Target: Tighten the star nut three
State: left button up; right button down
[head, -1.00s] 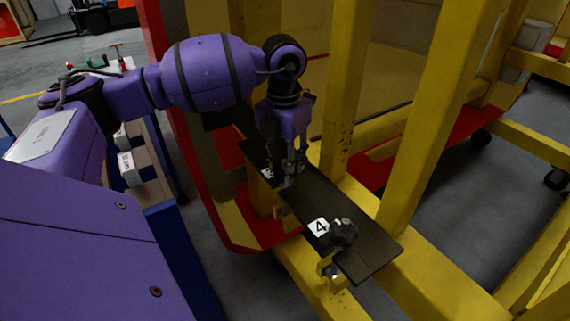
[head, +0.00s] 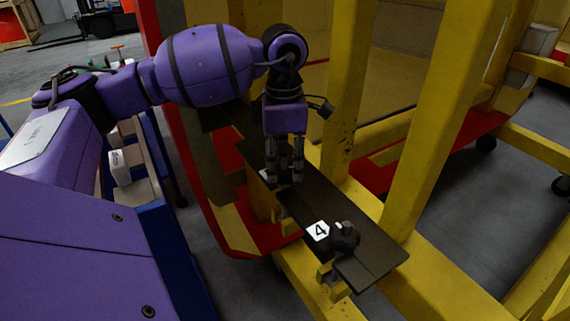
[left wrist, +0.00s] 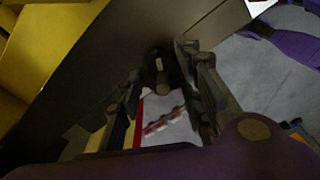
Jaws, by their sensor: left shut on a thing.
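My left gripper (head: 285,176) points down at the far half of a dark plate (head: 372,262) on the yellow frame. In the left wrist view a dark knob, the star nut (left wrist: 160,68), sits between the two finger ends, and the gripper is shut on it. In the head view the fingers hide this nut. Part of a white label shows beside the fingers, its number unreadable. Another dark star nut (head: 344,238) stands at the plate's near end, beside a white label marked 4 (head: 318,231). My right gripper is out of view.
Yellow posts (head: 433,120) rise close to the right of the plate and my gripper. A red-edged panel (head: 262,236) lies to the left below. A blue rack (head: 160,215) with pale blocks stands further left.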

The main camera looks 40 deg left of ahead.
pick_arm(q)
jog(key=m, duration=0.2)
jog(key=m+b, duration=0.1)
jog(key=m, duration=0.2)
jog(key=shift+w+r+m, duration=0.1)
jog(key=shift+w+m, duration=0.15)
jog(key=shift+m, duration=0.05)
jog(key=m+b, duration=0.1)
jog(key=m, duration=0.3)
jog(key=shift+d+r+m, duration=0.1)
jog(key=shift+m, duration=0.2)
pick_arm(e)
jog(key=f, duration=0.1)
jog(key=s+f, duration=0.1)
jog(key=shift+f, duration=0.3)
pick_arm(q)
jog(key=shift+b, duration=0.3)
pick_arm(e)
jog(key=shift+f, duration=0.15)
pick_arm(q)
jog(key=o, duration=1)
jog(key=shift+o, duration=0.4)
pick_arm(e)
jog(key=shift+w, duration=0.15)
